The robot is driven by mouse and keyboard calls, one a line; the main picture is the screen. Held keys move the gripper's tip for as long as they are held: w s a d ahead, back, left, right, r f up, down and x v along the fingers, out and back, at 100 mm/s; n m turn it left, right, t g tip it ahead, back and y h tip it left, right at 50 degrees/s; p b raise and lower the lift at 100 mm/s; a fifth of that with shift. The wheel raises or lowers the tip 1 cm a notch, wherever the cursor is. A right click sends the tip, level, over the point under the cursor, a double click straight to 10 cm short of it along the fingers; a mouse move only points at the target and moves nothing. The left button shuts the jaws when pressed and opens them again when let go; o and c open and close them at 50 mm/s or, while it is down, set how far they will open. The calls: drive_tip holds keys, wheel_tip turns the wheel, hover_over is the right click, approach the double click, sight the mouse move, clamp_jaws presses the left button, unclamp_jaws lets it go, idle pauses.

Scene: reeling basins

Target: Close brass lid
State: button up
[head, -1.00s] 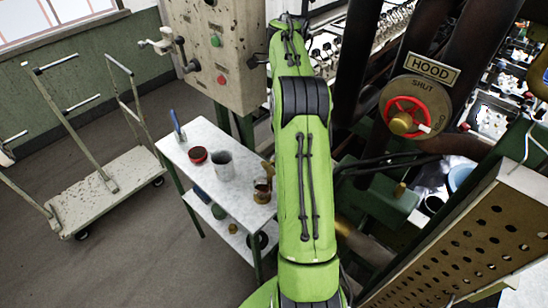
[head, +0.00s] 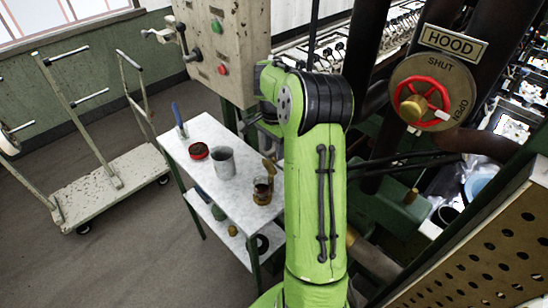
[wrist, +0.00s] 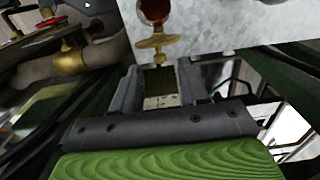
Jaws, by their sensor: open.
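A small glass jar (head: 262,192) with dark amber contents stands on the right part of the white side table (head: 226,194). A brass lid (head: 269,166) stands up at its far side, raised off the jar's mouth. In the wrist view a brass disc with a stem (wrist: 157,42), apparently this lid, shows below a reddish-brown jar (wrist: 154,9). My gripper (wrist: 158,82) is open, its two dark fingers apart and empty. The brass piece appears just beyond the fingertips; I cannot tell whether they touch. In the head view my arm hides most of the gripper.
On the table are a grey mug (head: 222,163), a red tin (head: 199,151) and a blue-handled tool (head: 179,120). A control box (head: 222,50) stands behind. A red valve wheel (head: 418,106) and dark pipes are right. A cart (head: 112,185) stands left, with open floor around it.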

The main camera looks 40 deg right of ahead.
sight(274, 159)
wheel_tip(274, 159, down, 3)
drive_tip(key=shift+f, duration=0.2)
drive_tip(key=shift+c, duration=0.2)
clamp_jaws()
